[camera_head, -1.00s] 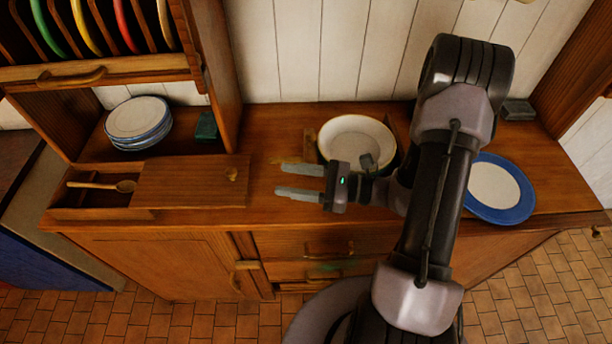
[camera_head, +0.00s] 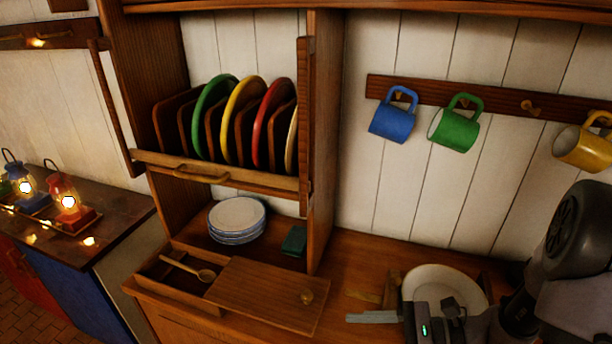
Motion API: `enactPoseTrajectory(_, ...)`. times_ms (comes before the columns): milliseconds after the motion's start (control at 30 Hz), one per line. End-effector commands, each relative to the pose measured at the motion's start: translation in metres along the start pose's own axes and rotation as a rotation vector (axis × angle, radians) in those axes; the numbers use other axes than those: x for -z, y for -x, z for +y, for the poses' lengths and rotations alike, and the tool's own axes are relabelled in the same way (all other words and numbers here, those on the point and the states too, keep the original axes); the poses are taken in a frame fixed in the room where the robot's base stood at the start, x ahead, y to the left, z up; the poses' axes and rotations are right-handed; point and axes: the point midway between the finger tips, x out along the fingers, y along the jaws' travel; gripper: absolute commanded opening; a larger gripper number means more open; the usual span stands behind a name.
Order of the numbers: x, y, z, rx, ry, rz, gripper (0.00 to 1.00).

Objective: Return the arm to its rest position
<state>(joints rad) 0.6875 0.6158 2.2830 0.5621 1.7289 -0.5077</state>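One finger shows, pointing left, set at the far side of the gripper body; the other is cut off by the lower edge of the picture. One second ago both fingers showed, clearly apart and empty. Nothing is seen in the gripper now. My arm (camera_head: 575,270) comes in from the right edge, bent, and its lower part is out of view.
Left of my gripper are a wooden lid (camera_head: 265,292), an open box with a spoon (camera_head: 187,267) and stacked plates (camera_head: 237,216). A rack (camera_head: 215,170) holds coloured plates. Blue (camera_head: 392,122), green (camera_head: 454,128) and yellow (camera_head: 582,147) mugs hang behind. Lit lanterns (camera_head: 65,200) stand far left.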

Motion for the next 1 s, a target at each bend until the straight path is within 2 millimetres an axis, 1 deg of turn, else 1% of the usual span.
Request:
enactPoseTrajectory(33,-0.023,-0.01,0.015,-0.123,0.113,0.088,0.49)
enactPoseTrajectory(100,-0.044,-0.017,0.041,-0.293,0.28,0.236,0.49)
enactPoseTrajectory(167,-0.059,-0.016,0.06,-0.418,0.442,0.376,0.49)
enactPoseTrajectory(200,-0.068,-0.013,0.07,-0.486,0.561,0.474,0.49)
enactPoseTrajectory(233,-0.074,-0.009,0.075,-0.528,0.654,0.547,0.49)
enactPoseTrajectory(300,-0.088,0.001,0.081,-0.586,0.869,0.71,0.49)
enactPoseTrajectory(400,-0.11,0.015,0.079,-0.594,1.135,0.892,0.49)
enactPoseTrajectory(500,-0.129,0.023,0.075,-0.561,1.313,1.001,0.49)
enactPoseTrajectory(633,-0.14,0.028,0.072,-0.533,1.402,1.056,0.49)
enactPoseTrajectory(1000,-0.141,0.029,0.071,-0.531,1.403,1.058,0.49)
